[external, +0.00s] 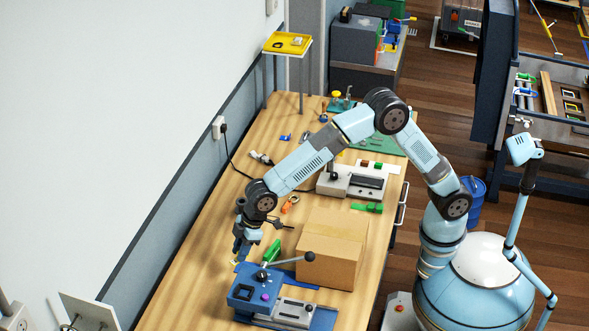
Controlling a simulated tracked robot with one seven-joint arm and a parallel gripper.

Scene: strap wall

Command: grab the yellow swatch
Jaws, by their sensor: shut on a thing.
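My gripper (238,258) points down over the near left part of the wooden bench, just left of a green clamp-like object. It is shut on a small yellow piece, which looks like the yellow swatch (233,263). Only a sliver of the swatch shows at the fingertips. The rest is hidden or too small to make out. I cannot tell whether it touches the bench.
A blue machine (255,287) with a long lever stands close by on the right. A cardboard box (332,247) stands behind it. The wooden bench (180,290) is bare to the left, along the wall. A yellow tray (287,43) sits on a far stand.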

